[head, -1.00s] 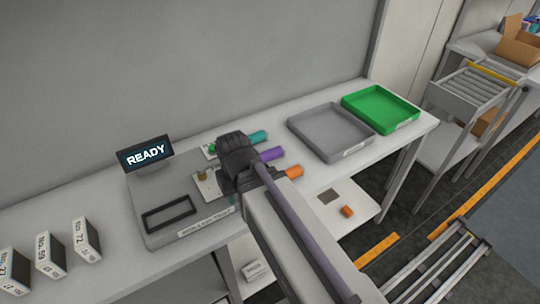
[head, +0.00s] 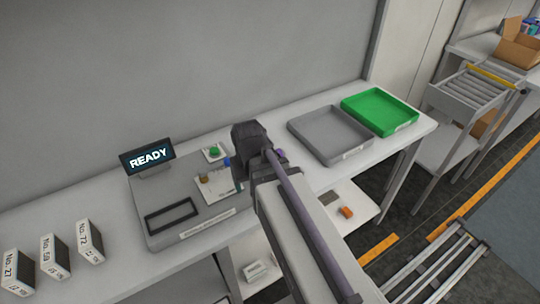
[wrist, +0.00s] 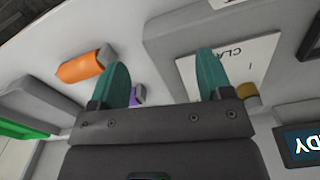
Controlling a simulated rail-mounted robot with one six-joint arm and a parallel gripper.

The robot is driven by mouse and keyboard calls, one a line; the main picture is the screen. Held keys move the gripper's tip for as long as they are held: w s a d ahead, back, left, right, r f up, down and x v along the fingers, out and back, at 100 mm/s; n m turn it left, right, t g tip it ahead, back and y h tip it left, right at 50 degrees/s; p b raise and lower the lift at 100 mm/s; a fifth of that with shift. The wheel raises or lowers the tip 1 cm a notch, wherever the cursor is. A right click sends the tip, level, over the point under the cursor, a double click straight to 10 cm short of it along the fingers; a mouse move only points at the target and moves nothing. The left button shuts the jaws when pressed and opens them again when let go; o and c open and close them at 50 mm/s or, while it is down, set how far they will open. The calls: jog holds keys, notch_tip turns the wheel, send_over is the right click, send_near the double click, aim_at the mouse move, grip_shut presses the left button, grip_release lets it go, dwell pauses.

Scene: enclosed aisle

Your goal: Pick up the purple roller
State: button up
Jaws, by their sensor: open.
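The purple roller lies on the white table to the right of the grey machine. In the head view only a small purple piece (head: 281,154) shows beside my arm. In the wrist view a purple end (wrist: 137,95) shows just beside the left finger, the rest hidden behind my gripper. My gripper (wrist: 163,72) is open, its two teal fingers apart with nothing held between them. The purple end is by the left finger, toward the palm. I cannot tell the height of the fingers above the table.
An orange roller (wrist: 82,66) lies left of my fingers. The grey machine (head: 155,228) with its READY screen (head: 147,158) stands left. A grey tray (head: 330,154) and a green tray (head: 380,111) stand right. Several numbered boxes (head: 55,257) stand at far left.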

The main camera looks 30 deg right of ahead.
jog(key=w+d+r+m+y+p, duration=0.1)
jog(key=w+d+r+m+p, duration=0.25)
jog(key=w+d+m, duration=1.05)
jog(key=f+b, duration=0.3)
jog(key=f+m+b, duration=0.1)
jog(key=f+b, duration=0.2)
jog(key=b, duration=0.1)
jog(key=s+a+f+m+b, duration=0.1)
jog(key=f+b, duration=0.3)
jog(key=shift+f+b, duration=0.25)
jog(key=shift+b, duration=0.25)
jog(key=shift+c, duration=0.5)
jog(key=c, duration=1)
jog(key=shift+c, duration=0.2)
